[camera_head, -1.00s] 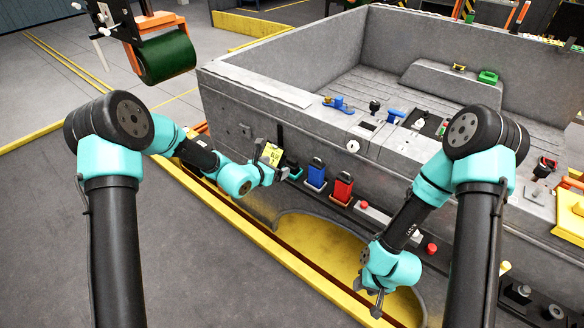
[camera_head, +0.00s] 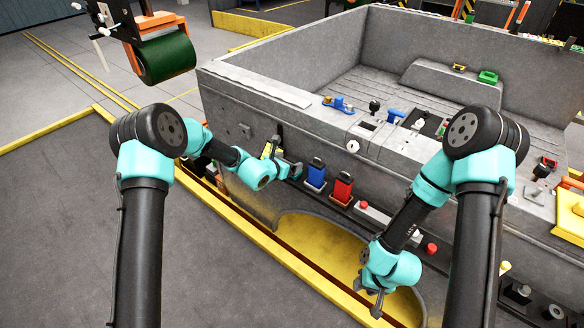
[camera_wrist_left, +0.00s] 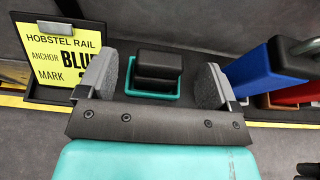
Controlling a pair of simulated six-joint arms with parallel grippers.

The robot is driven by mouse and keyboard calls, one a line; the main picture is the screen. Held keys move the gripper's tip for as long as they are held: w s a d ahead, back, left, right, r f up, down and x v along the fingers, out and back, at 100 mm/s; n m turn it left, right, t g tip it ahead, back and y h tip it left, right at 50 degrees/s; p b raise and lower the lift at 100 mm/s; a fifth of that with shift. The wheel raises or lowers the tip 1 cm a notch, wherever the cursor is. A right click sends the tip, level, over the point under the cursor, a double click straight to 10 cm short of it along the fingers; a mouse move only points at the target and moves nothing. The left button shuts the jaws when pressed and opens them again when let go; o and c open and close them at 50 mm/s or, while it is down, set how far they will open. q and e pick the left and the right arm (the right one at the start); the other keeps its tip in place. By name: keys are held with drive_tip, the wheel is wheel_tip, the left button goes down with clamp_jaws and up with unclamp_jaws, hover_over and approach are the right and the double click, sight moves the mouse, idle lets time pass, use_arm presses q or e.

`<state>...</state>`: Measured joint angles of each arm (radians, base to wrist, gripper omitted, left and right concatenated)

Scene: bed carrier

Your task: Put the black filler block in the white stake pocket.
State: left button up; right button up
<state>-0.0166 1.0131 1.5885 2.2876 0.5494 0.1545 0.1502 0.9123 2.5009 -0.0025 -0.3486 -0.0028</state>
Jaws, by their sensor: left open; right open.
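A black block (camera_wrist_left: 158,66) sits in a small teal-rimmed holder (camera_wrist_left: 152,95) on the dark ledge along the bed's side. My left gripper (camera_wrist_left: 152,84) is open, with one grey finger on each side of the block; contact cannot be told. In the head view my left gripper (camera_head: 287,166) is at the ledge, and the block is mostly hidden there. A dark pocket opening with a pale rim (camera_head: 370,124) shows on top of the bed wall; I cannot tell if it is the white stake pocket. My right gripper (camera_head: 370,302) is open and empty, low beside the yellow arch.
Beside the block stand a blue block (camera_head: 316,173) and a red block (camera_head: 342,187) on the ledge. A yellow sign (camera_wrist_left: 62,52) reading "HOBSTEL RAIL ANCHOR" stands left of it. Blue fittings (camera_head: 340,104) and a round black knob (camera_head: 375,105) stand on the wall top.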

use_arm(q)
drive_tip(key=shift+x, duration=1.25)
drive_tip(key=shift+c, duration=0.5)
drive_tip(key=c, duration=0.9)
